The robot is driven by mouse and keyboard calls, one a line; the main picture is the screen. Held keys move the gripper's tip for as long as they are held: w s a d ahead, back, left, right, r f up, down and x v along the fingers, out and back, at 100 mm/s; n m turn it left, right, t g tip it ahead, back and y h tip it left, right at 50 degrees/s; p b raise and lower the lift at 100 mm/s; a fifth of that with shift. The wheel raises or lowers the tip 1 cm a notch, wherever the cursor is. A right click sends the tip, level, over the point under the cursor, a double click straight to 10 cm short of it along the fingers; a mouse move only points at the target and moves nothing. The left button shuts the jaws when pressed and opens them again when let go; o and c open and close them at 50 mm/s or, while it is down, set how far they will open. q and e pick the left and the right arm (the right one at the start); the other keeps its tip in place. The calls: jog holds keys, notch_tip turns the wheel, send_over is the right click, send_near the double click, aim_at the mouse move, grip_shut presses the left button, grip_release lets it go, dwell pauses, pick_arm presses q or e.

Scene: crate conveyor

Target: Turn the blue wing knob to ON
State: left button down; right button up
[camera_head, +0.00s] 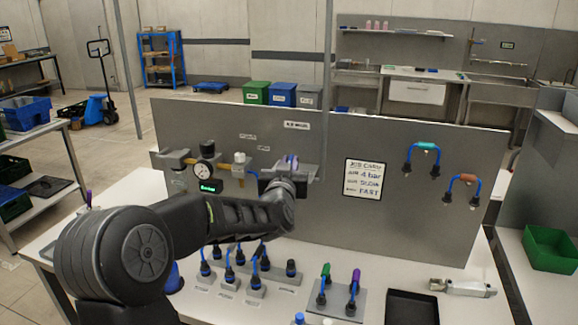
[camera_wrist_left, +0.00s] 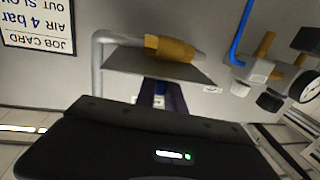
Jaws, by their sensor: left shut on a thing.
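The blue wing knob (camera_head: 292,160) shows only as a small blue piece on a grey valve block on the upright panel, just above my left gripper (camera_head: 282,180). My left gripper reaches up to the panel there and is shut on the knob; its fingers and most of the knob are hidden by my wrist. In the left wrist view, a small dark blue part (camera_wrist_left: 158,101) shows below a grey plate (camera_wrist_left: 165,67), partly covered by my black gripper body. I cannot read the knob's position. My right gripper is out of view.
A job card (camera_head: 364,181) hangs to the right, and blue hoses (camera_head: 422,158) sit further right. Several plugs with blue hoses (camera_head: 254,283) stand on the table below my arm, beside a black tray (camera_head: 411,307).

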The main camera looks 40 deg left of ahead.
pick_arm(q)
jog(key=n+g+y, duration=0.1)
jog(key=n+g+y+p, duration=0.1)
jog(key=y, duration=0.1)
jog(key=shift+w+d+r, duration=0.15)
jog(key=shift+w+d, duration=0.05)
jog(key=shift+d, duration=0.15)
jog(key=shift+w+n+g+y+p, duration=0.1)
jog(key=shift+n+g+y+p, duration=0.8)
jog(key=shift+n+g+y, duration=0.15)
jog(key=shift+w+d+n+g+y+p, duration=0.1)
jog(key=shift+n+g+y+p, duration=0.2)
jog(key=shift+n+g+y, duration=0.65)
jog(key=n+g+y, duration=0.1)
jog(key=g, duration=0.1)
jog(key=n+g+b, duration=0.1)
jog(key=n+g, duration=0.1)
jog(key=shift+w+d+f+g+y, duration=0.1)
jog(key=shift+w+f+g+y, duration=0.1)
jog(key=shift+g+y, duration=0.15)
jog(key=shift+r+n+g+y, duration=0.1)
jog(key=shift+n+g+y, duration=0.15)
jog(key=shift+n+g, duration=0.5)
jog(key=shift+b, duration=0.3)
jog(key=c, duration=1.4)
grip_release()
jog(key=shift+c, duration=0.2)
